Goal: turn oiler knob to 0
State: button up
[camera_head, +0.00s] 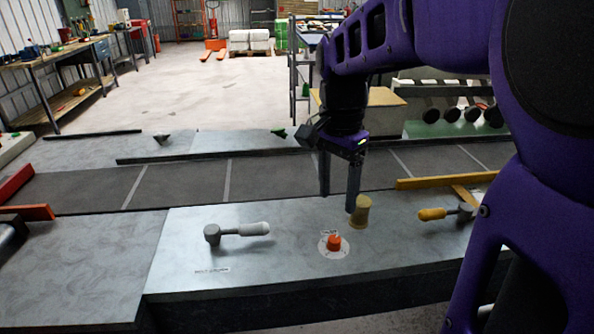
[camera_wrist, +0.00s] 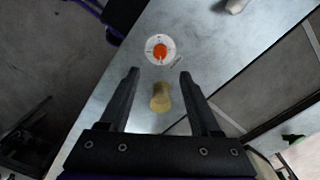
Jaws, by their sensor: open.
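The oiler knob (camera_head: 334,242) is orange and sits on a round white dial plate (camera_head: 324,249) on the grey metal bench top. In the wrist view the orange knob (camera_wrist: 160,52) shows on its white disc, beyond my fingertips. My gripper (camera_head: 339,184) is open and empty, pointing down above the bench. In the wrist view a tan cylinder (camera_wrist: 160,97) lies in line with the gap between my open fingers (camera_wrist: 158,74). This cylinder (camera_head: 361,211) stands just right of and behind the knob. The dial marks are too small to read.
A lever with a white grip (camera_head: 252,229) lies left of the knob, and one with a yellow grip (camera_head: 432,214) lies right. A yellow bar (camera_head: 445,181) crosses the belt (camera_head: 180,183) behind. The bench top between the white lever and the dial is clear.

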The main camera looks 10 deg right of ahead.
aim_at(335, 239)
notch_tip(335, 239, down, 10)
jog(key=shift+s+d+f+b, duration=0.1)
jog(key=shift+s+f+b, duration=0.1)
jog(key=shift+b, duration=0.6)
grip_shut()
